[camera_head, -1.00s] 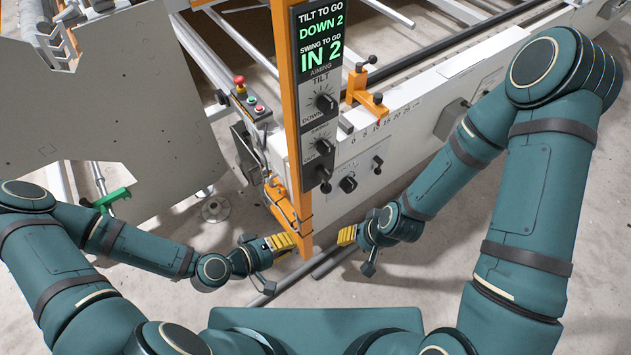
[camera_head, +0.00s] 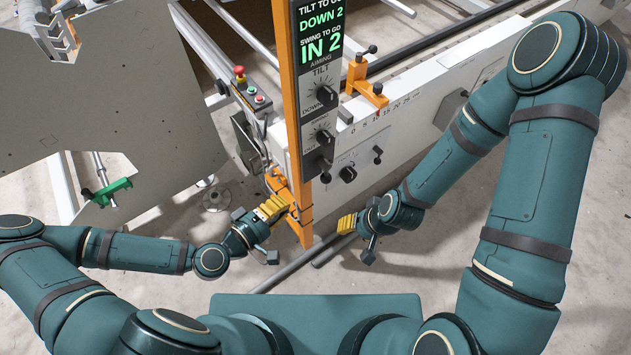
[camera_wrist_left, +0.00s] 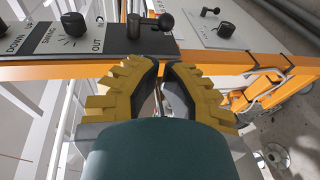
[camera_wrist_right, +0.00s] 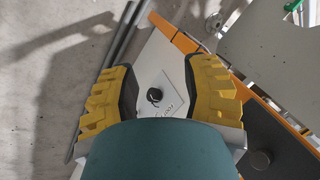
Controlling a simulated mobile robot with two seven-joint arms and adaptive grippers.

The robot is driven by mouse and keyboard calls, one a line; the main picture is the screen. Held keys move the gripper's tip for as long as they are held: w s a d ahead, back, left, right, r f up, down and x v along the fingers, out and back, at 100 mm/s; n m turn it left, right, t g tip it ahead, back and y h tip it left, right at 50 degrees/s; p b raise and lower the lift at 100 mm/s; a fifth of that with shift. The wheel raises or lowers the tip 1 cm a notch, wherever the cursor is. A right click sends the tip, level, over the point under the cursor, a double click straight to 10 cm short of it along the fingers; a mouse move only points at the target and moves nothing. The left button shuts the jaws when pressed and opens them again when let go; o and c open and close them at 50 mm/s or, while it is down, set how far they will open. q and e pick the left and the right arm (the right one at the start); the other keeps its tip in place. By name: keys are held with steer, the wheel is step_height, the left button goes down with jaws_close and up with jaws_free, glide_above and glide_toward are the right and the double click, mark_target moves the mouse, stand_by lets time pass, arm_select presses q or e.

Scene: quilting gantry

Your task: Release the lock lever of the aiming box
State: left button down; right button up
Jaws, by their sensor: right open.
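The aiming box (camera_head: 322,85) is a dark panel on an orange post, with a green-lettered display reading "DOWN 2" and "IN 2" and two dials below. Its black lock lever (camera_head: 325,176) sits at the bottom and points down the post. In the left wrist view the lever's ball knob (camera_wrist_left: 166,20) is beyond the fingers, not between them. My left gripper (camera_head: 287,203) is beside the post, below the lever and apart from it. Its yellow fingers are close together with a narrow, empty gap. My right gripper (camera_head: 347,223) is open and empty, right of the post's foot.
A white beam (camera_head: 430,100) with a scale and an orange clamp (camera_head: 367,92) runs behind the box. A lower knob panel (camera_head: 352,165) is on its face. A button box (camera_head: 250,94) and an orange bracket (camera_head: 277,183) are left of the post.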

arm_select(q)
steer(key=b, duration=0.5)
glide_toward(321, 178)
steer(key=x, duration=0.8)
steer(key=shift+w+r+p, duration=0.1)
steer(key=shift+p, duration=0.2)
arm_select(e)
steer(key=f, duration=0.3)
steer(key=s+f, duration=0.1)
steer(key=f, duration=0.1)
steer(key=shift+f, duration=0.1)
arm_select(q)
steer(key=shift+d, duration=0.1)
arm_select(e)
steer(key=shift+a, duration=0.25)
steer(key=shift+w+a, duration=0.1)
steer(key=shift+a, duration=0.45)
